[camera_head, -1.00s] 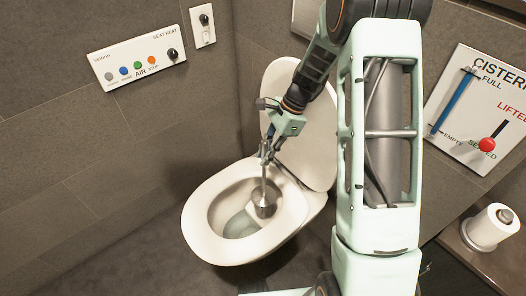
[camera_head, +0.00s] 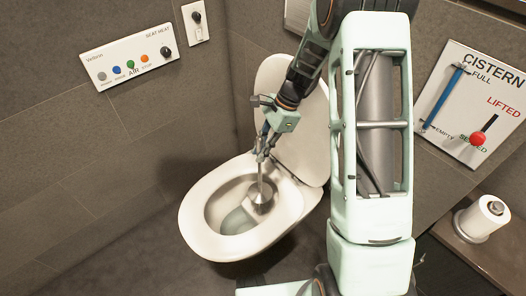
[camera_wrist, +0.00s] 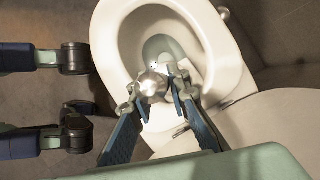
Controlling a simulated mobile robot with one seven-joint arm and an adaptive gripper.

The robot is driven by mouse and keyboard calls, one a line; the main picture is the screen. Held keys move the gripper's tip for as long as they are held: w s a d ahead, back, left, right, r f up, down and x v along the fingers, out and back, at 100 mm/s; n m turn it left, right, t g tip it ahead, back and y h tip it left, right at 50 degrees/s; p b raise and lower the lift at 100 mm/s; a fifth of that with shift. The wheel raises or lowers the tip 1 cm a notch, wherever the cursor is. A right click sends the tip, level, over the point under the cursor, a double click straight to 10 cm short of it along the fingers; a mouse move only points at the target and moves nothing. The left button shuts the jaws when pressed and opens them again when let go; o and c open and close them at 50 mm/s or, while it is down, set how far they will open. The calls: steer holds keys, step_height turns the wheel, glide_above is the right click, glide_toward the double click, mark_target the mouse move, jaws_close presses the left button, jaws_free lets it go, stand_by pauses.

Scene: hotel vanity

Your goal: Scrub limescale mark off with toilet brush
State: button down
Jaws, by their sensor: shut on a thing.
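The toilet (camera_head: 195,222) stands in the middle of the head view with its lid (camera_head: 303,135) raised, and its bowl is open. My gripper (camera_head: 261,157) is above the right part of the bowl, shut on the toilet brush (camera_head: 262,197). The brush points down, with its metallic head inside the bowl. In the wrist view the brush (camera_wrist: 152,84) sits between the fingertips of my gripper (camera_wrist: 158,92), over the bowl of the toilet (camera_wrist: 106,40). Whether the brush head touches the bowl wall is unclear. I cannot make out a limescale mark.
A wall panel with coloured buttons (camera_head: 130,62) is at upper left. A cistern panel (camera_head: 470,105) with a blue gauge and red knob is at right. A paper roll (camera_head: 480,219) stands on a brown ledge at lower right. The floor left of the toilet is clear.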

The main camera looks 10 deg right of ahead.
steer(key=shift+w+a+f, duration=0.1)
steer(key=shift+w+a, duration=0.5)
steer(key=shift+w, duration=0.2)
steer(key=shift+w+a+p, duration=0.45)
steer(key=shift+w+a, duration=0.05)
steer(key=shift+w, duration=0.4)
steer(key=shift+w+a+p, duration=0.3)
steer(key=shift+w+a, duration=0.2)
steer(key=shift+w, duration=0.15)
step_height(320, 180, up, 5)
steer(key=p, duration=0.4)
steer(key=shift+s, duration=0.1)
